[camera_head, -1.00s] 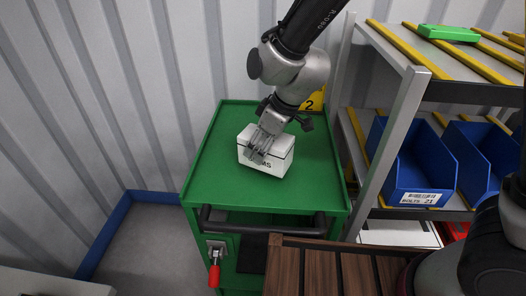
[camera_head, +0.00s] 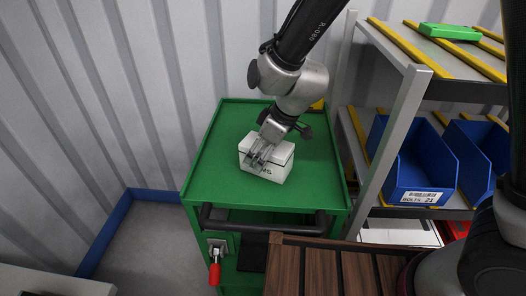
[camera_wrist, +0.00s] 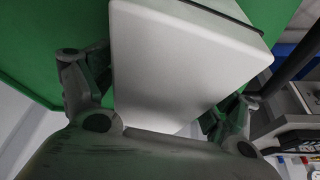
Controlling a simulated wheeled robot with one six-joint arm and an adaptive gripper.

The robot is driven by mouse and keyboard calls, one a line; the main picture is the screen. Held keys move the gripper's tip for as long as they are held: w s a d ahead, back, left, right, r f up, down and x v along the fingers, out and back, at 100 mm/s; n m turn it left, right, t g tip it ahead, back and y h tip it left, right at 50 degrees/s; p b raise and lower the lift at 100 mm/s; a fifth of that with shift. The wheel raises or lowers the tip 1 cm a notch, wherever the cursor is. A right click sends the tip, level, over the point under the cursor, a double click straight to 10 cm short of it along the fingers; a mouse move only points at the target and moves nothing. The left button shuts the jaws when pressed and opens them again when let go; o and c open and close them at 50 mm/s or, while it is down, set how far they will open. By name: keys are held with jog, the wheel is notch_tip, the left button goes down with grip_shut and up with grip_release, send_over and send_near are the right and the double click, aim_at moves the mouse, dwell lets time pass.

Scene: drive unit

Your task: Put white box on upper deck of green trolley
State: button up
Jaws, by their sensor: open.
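The white box (camera_head: 270,167) stands upright on the upper deck of the green trolley (camera_head: 222,172), near the middle of the deck. It has a dark seam under its lid and dark lettering on its front. My gripper (camera_head: 258,157) is at the box's top and front face in the head view. In the wrist view the white box (camera_wrist: 180,60) fills the space between the two fingers of my gripper (camera_wrist: 165,105), one on each side. The fingers are open, and I cannot tell whether either touches the box. The box's underside is hidden.
A shelf rack (camera_head: 397,130) stands right of the trolley, with blue bins (camera_head: 421,165) and a green case (camera_head: 449,33) on it. A black handle (camera_head: 262,222) and a red-gripped clamp (camera_head: 214,270) are at the trolley's front. The deck's left side is clear.

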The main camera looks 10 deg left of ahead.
jog(key=v, duration=1.2)
jog(key=shift+s, duration=0.1)
